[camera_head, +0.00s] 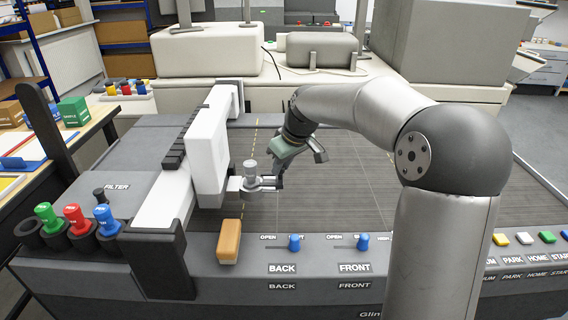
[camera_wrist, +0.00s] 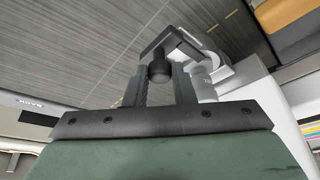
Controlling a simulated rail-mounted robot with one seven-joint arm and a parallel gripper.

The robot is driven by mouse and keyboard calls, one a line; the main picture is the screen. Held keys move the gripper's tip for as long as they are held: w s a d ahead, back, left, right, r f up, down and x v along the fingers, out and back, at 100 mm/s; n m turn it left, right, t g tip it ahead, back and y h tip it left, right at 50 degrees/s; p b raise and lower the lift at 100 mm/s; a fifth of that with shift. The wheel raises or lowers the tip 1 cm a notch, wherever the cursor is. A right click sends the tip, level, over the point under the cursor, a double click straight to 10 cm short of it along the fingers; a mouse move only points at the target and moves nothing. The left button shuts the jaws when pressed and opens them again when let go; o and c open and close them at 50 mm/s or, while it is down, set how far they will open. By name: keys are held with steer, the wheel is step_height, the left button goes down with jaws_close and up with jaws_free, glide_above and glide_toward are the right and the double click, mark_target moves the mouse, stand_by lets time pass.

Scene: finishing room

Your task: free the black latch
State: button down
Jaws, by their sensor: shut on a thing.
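The black latch (camera_wrist: 159,71) shows in the wrist view as a dark rounded knob with a dark bracket around it, beside the grey cylindrical holder (camera_wrist: 203,80) on the white carriage. My gripper (camera_wrist: 161,80) has its two dark fingers on either side of the knob and is shut on it. In the head view my gripper (camera_head: 281,174) reaches the right side of the grey holder (camera_head: 252,178), low over the flatbed. The latch is small and mostly hidden by my fingers there, so its exact position cannot be told.
The white carriage (camera_head: 208,145) spans the left of the dark flatbed (camera_head: 340,165). Coloured tools (camera_head: 75,218) stand in holders at the front left. An orange block (camera_head: 229,241) lies on the front panel near blue BACK and FRONT levers (camera_head: 294,243). The flatbed right of the carriage is clear.

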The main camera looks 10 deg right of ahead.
steer(key=c, duration=1.5)
jaws_free()
steer(key=shift+d, duration=0.35)
steer(key=shift+a+r, duration=0.1)
steer(key=v, duration=1.7)
steer(key=shift+r+b, duration=0.2)
steer(key=shift+b, duration=0.15)
steer(key=s+a+f+m+g+h, duration=0.1)
steer(key=s+f+m, duration=0.2)
steer(key=s+f, duration=0.9)
steer(key=s+a+f+m+g+h, duration=0.1)
steer(key=s+a+f+m+g, duration=0.1)
steer(key=s+f, duration=1)
steer(key=s+m, duration=0.1)
steer(key=s, duration=0.4)
steer(key=shift+s+f+m+h, duration=0.3)
steer(key=shift+f, duration=0.1)
